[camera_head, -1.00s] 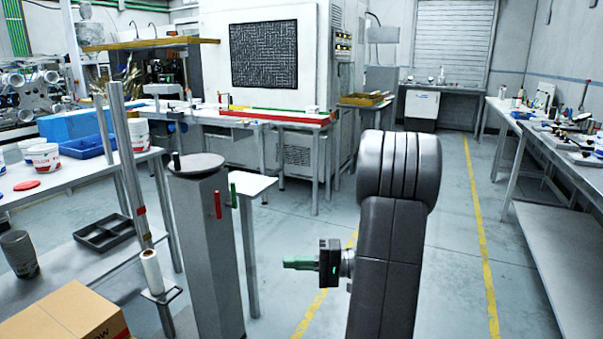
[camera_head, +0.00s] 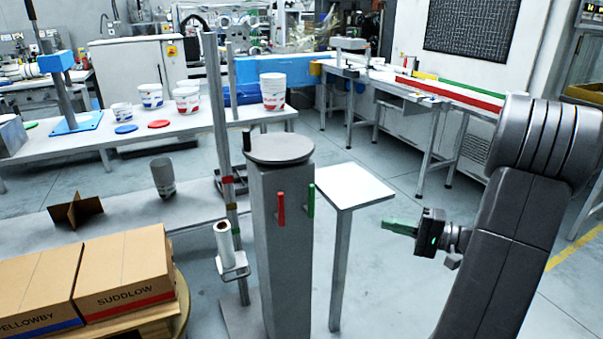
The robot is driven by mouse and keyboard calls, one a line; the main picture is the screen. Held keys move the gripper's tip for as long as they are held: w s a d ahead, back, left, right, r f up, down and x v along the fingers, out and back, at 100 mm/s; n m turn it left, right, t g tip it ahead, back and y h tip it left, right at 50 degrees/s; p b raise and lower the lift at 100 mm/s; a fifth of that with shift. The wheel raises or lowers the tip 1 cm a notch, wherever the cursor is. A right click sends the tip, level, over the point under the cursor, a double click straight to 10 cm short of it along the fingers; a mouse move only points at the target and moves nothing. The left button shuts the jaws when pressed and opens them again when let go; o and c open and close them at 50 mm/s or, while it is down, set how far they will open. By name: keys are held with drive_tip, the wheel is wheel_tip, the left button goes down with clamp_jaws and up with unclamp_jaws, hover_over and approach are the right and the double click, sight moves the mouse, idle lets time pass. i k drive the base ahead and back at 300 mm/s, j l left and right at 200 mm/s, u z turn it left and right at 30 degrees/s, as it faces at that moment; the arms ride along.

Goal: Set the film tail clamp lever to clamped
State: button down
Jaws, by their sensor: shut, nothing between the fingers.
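A grey pillar (camera_head: 284,240) with a round grey top plate (camera_head: 279,149) stands in the middle of the view. A red lever (camera_head: 281,208) hangs upright on its front face, and a green lever (camera_head: 311,199) hangs upright on its right edge. A small black knob (camera_head: 247,140) stands at the plate's left. Which of these is the film tail clamp lever I cannot tell. My gripper (camera_head: 386,225), with green fingers, is shut and empty, right of the pillar and apart from both levers, pointing left.
A mast (camera_head: 219,140) holding a white film roll (camera_head: 227,243) stands left of the pillar. A small white table (camera_head: 355,186) is right of it. Cardboard boxes (camera_head: 127,268) fill the lower left. A bench with white tubs (camera_head: 273,91) is behind.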

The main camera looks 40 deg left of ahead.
sight(309, 210)
drive_tip(key=i+l+u, duration=0.95)
drive_tip(key=l, duration=0.25)
drive_tip(key=k+j, duration=0.1)
drive_tip(key=j, duration=0.65)
